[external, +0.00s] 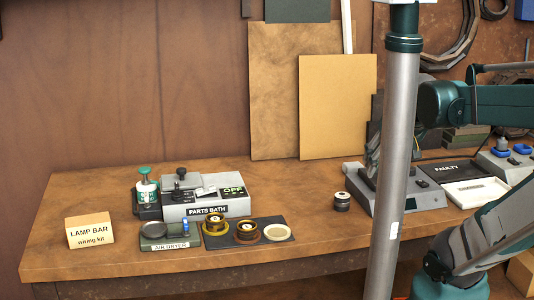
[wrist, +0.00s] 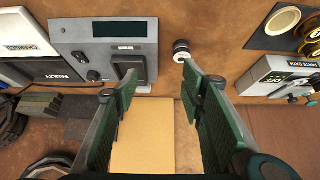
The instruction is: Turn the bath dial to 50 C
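The parts bath (external: 206,207) is a grey box labelled PARTS BATH at the middle left of the bench. Its small display (external: 233,191) seems to read OFF. A black knob (external: 180,172) stands on its top; I cannot read its setting. The bath (wrist: 272,72) also shows at the right edge of the wrist view, partly cut off. My gripper (wrist: 160,76) is open, with nothing between its fingers. It is over the back of the bench, well away from the bath. In the external view the column hides most of it.
A small cylinder (external: 342,201) and a grey console (external: 415,196) are to the right. Boards lean on the wall.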

